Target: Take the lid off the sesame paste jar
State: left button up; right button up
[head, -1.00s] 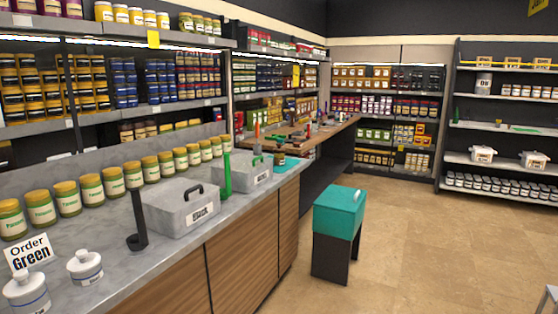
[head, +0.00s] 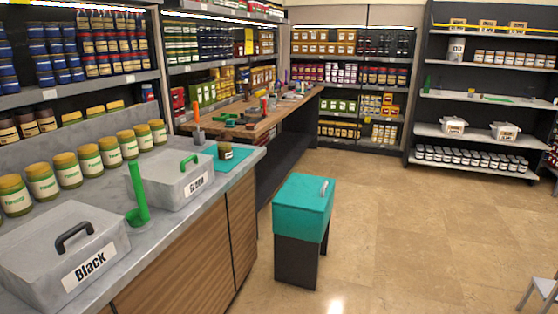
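No label in view can be read as sesame paste, so I cannot tell which jar it is. A small dark jar (head: 225,151) with its top covered stands alone on a teal mat (head: 236,163) at the far end of the grey counter. Neither of my grippers is in view.
On the counter (head: 165,222) are a grey box marked Black (head: 62,250), a second grey box (head: 180,178) and a green ladle (head: 139,195). A teal-topped bin (head: 303,207) stands on the floor. A wooden bench (head: 240,115) lies beyond. Floor at right is mostly clear.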

aim_at(224, 138)
jog(key=i+u, duration=0.15)
jog(key=i, duration=0.3)
jog(key=i+l+u, duration=0.1)
jog(key=i, duration=0.35)
jog(key=i+l+u, duration=0.15)
jog(key=i, duration=0.3)
jog(key=i+l+u, duration=0.15)
jog(key=i, duration=0.3)
